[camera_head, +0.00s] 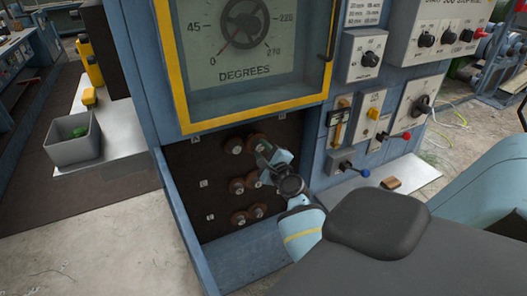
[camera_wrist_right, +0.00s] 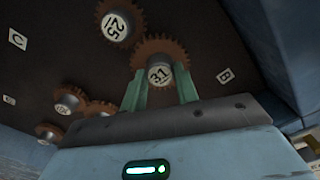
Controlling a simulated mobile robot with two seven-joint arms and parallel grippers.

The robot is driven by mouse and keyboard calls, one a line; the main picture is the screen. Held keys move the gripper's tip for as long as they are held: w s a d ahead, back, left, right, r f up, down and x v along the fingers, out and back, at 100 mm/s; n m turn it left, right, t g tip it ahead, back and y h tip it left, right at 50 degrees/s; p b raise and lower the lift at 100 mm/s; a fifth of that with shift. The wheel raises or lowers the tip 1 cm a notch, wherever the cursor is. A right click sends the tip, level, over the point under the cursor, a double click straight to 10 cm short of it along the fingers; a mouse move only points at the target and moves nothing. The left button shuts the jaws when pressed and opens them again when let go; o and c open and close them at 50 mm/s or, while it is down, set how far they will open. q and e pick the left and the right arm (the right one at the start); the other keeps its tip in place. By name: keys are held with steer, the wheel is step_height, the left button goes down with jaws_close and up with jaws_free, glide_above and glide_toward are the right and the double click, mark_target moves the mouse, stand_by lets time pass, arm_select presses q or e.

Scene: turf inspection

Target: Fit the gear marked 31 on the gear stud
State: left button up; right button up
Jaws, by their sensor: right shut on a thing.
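The gear marked 31 (camera_wrist_right: 161,50) is a brown toothed wheel with a pale numbered hub, upright with its face toward the wrist camera. My right gripper (camera_wrist_right: 160,92) is shut on it, with green fingers at both sides of the hub. In the head view my right gripper (camera_head: 264,155) is at the upper right of the gear panel. The stud is not clearly seen, and I cannot tell whether the gear sits on one. My left gripper is not in view.
Several other brown gears (camera_head: 239,218) are on the dark panel (camera_head: 190,165) below a dial window (camera_head: 245,50). Blue cabinet walls border the panel. Control boxes with knobs (camera_head: 365,60) and levers stand at right. A grey bin (camera_head: 72,150) is at left.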

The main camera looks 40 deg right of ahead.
steer(key=shift+x, duration=1.2)
stand_by(0.5)
steer(key=o, duration=1.1)
steer(key=shift+v, duration=3.95)
